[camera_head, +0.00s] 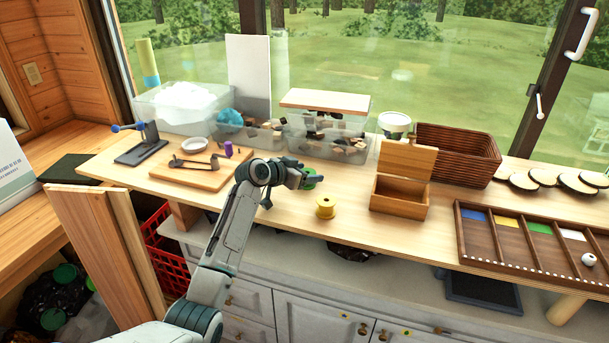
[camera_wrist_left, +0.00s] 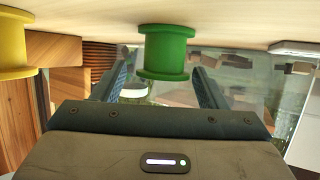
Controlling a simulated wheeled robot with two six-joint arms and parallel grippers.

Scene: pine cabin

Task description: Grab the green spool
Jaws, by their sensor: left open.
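The green spool (camera_head: 309,180) stands on the wooden bench top, partly hidden behind my left gripper in the head view. My left gripper (camera_head: 302,178) is open and low over the bench at the spool. In the left wrist view the green spool (camera_wrist_left: 166,52) shows between the two blue-grey fingers (camera_wrist_left: 160,82), with a gap on each side; that view is upside down. I cannot tell how deep between the fingers it sits. My right gripper is not in view.
A yellow spool (camera_head: 326,207) stands close by, nearer the bench's front edge. A wooden box (camera_head: 401,199) with its lid up is to the right. A board with a small purple spool (camera_head: 228,148) is to the left. Clear bins (camera_head: 327,135) stand behind.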

